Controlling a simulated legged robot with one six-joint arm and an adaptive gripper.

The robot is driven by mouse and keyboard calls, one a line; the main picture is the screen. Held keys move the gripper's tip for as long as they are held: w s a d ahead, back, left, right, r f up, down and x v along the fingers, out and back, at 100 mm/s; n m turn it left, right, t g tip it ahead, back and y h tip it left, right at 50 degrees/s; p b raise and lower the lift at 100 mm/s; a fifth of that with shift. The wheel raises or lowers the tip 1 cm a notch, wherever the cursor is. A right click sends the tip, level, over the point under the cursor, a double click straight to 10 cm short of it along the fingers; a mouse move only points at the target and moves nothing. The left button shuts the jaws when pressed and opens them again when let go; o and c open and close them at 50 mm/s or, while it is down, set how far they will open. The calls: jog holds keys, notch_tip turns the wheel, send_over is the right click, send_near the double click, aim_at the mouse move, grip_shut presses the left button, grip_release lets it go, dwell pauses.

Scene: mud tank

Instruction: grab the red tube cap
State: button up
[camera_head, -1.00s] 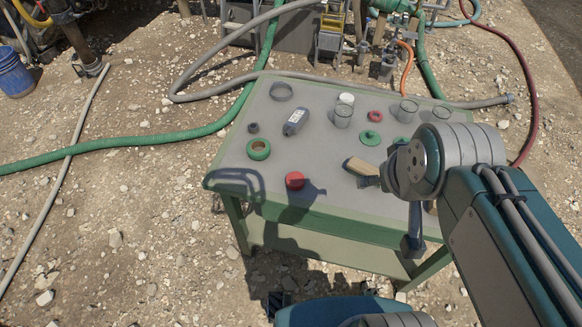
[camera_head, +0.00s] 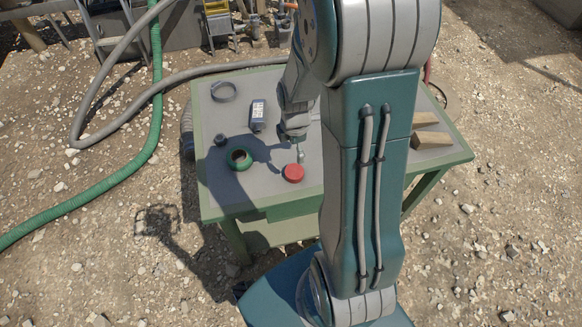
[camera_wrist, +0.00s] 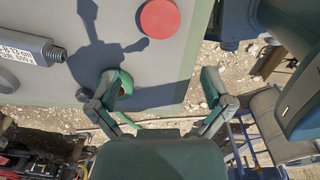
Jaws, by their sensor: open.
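The red tube cap (camera_head: 293,173) is a round disc lying on the grey table top, near its front edge. In the wrist view the red cap (camera_wrist: 159,18) shows at the top, beyond the fingertips and roughly centred between them. My gripper (camera_wrist: 160,78) is open with its two fingers wide apart and nothing between them. In the head view my gripper (camera_head: 298,152) hangs above the table just behind the cap; my arm hides part of it. The gripper is apart from the cap.
A green ring (camera_head: 239,158) lies left of the cap, with a small dark fitting (camera_head: 220,140) nearby. Wooden blocks (camera_head: 430,139) are at the right. My arm hides the table's middle right.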

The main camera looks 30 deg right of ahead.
jog(key=shift+d+f+n, duration=0.2)
jog(key=shift+f, duration=0.3)
jog(key=shift+d+f+n, duration=0.2)
jog(key=shift+f, duration=0.3)
send_over(294, 171)
jog(key=f, duration=0.5)
jog(key=shift+s+a, duration=0.15)
jog(key=shift+s, duration=0.05)
jog(key=shift+w+d+f, duration=0.1)
jog(key=shift+f, duration=1.2)
jog(key=shift+w+d+f, duration=0.1)
jog(key=shift+f, duration=1.2)
jog(key=c, duration=0.6)
